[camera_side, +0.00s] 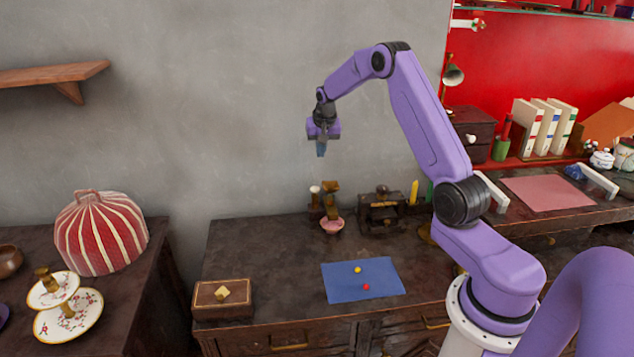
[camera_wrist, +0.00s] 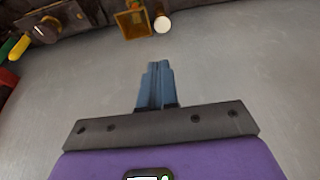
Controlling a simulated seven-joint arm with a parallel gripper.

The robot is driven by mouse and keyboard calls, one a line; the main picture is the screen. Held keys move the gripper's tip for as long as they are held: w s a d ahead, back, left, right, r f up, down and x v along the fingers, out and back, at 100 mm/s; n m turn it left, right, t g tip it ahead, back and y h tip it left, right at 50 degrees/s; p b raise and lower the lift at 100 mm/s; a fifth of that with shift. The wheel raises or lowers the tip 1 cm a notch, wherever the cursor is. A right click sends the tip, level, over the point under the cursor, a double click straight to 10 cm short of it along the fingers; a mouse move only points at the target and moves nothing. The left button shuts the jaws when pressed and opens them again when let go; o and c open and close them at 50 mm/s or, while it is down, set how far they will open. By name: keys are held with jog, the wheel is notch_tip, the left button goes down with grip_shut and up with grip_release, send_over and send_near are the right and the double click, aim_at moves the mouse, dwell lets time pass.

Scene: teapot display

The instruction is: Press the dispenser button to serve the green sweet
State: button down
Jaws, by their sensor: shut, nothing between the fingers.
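The dispenser (camera_side: 331,189) is a small brown wood-and-brass stand at the back of the dark counter, against the grey wall. A round white knob, seemingly its button (camera_side: 314,189), tops a post on its left. A pink dish (camera_side: 332,226) sits at its front. My gripper (camera_side: 321,153) is shut and empty, pointing down, well above the dispenser and apart from it. In the wrist view the blue fingers (camera_wrist: 157,70) are together; the dispenser (camera_wrist: 132,20) and white button (camera_wrist: 162,24) lie at the top edge. I cannot make out a green sweet.
A blue mat (camera_side: 340,284) holds a yellow ball (camera_side: 357,269) and a red ball (camera_side: 366,287). A dark wooden device (camera_side: 382,214) and a yellow stick (camera_side: 413,192) stand right of the dispenser. A wooden box (camera_side: 222,304) sits front left. Counter left of the dispenser is clear.

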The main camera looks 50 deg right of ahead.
jog(key=shift+f, duration=0.1)
send_near(317, 189)
jog(key=x, duration=0.3)
jog(key=w+x, duration=0.1)
jog(key=x, duration=0.1)
jog(key=shift+d, duration=0.4)
jog(key=shift+w+f, duration=0.1)
jog(key=shift+f, duration=0.6)
jog(key=shift+f, duration=1.1)
jog(key=v, duration=1.8)
